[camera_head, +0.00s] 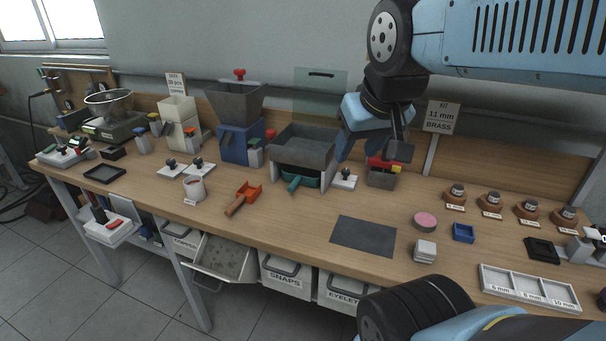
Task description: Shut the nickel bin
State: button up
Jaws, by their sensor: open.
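Below the bench's front edge hangs a row of light grey bins with dark handles. One bin (225,257) is pulled out and tilted open, and its speckled grey inside shows. Its front label cannot be read from here, so I cannot confirm by name that it is the nickel bin. To its left is a closed bin (181,238) with a partly readable label. To its right are closed bins marked SNAPS (286,277) and EYELETS (345,293). My gripper (372,150) is open and empty above the back of the bench, far up and right of the open bin.
The wooden bench (290,222) carries a grey hopper tray (303,146), an orange scoop (243,198), a white cup (194,188) and a dark mat (364,236). A white divided tray (528,288) lies at right. A bench leg (190,290) stands left of the open bin.

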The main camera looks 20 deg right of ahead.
aim_at(222, 259)
jog(key=z, duration=0.5)
jog(key=k, duration=1.8)
jog(key=u, duration=0.8)
jog(key=i, duration=1)
jog(key=z, duration=0.05)
